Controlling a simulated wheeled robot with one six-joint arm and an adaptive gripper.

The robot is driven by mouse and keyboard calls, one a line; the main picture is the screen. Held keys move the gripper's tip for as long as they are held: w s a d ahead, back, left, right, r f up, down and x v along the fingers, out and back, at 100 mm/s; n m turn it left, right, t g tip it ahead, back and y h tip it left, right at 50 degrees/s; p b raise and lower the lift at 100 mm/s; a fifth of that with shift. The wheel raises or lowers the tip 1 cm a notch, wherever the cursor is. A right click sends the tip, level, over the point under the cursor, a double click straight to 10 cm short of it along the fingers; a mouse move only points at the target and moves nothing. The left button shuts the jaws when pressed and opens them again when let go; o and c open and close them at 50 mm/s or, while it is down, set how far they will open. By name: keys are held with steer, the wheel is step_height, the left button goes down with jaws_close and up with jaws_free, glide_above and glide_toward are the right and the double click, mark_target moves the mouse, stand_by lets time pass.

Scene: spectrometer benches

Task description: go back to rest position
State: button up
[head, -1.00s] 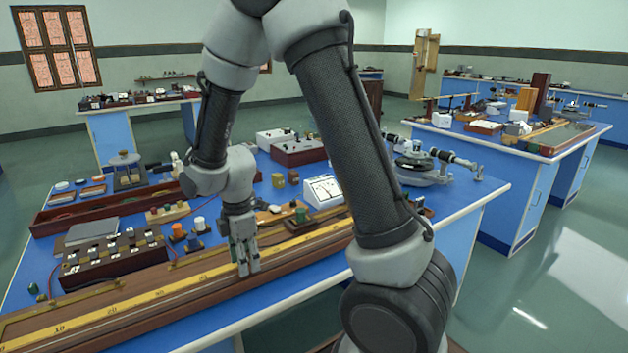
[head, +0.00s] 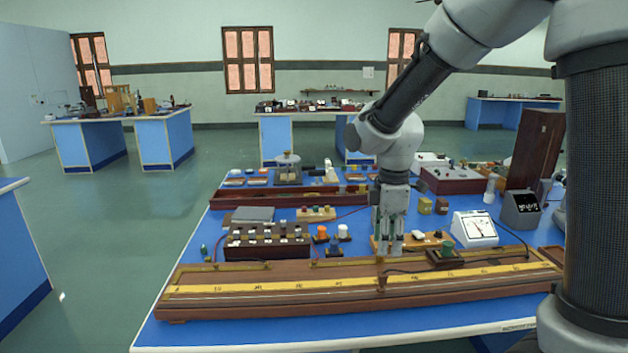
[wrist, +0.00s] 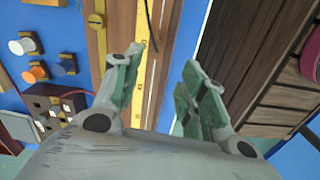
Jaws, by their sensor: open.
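My gripper (head: 389,236) hangs fingers-down above the middle of the blue bench in the head view, behind the wooden metre bridge (head: 250,299) with its yellow scale. In the wrist view my gripper (wrist: 160,85) shows two green-padded fingers spread apart with nothing between them. The metre bridge also shows in the wrist view (wrist: 120,30), beside the left finger. My arm reaches in from the upper right of the head view. How far the fingertips are above the bench things is hard to tell.
Near my gripper stand a dark resistance box (head: 268,246), a white meter (head: 474,229), small orange and white terminals (head: 343,231), and a tall dark wooden board (head: 534,148) at right. Floor (head: 110,260) is open at left. Other benches (head: 165,138) stand behind.

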steer(key=s+d+r+m+t, duration=0.2)
steer(key=s+d+r+m, duration=0.4)
steer(key=s+d+m, duration=0.1)
steer(key=s+d+r+m+t, duration=0.2)
steer(key=s+d+r+m, duration=0.4)
steer(key=s+m, duration=0.3)
steer(key=s+d, duration=0.1)
steer(key=s, duration=0.1)
steer(key=shift+s+d+t, duration=0.3)
steer(key=shift+s+d, duration=0.05)
steer(key=shift+d, duration=0.05)
steer(key=shift+r, duration=0.1)
stand_by(0.4)
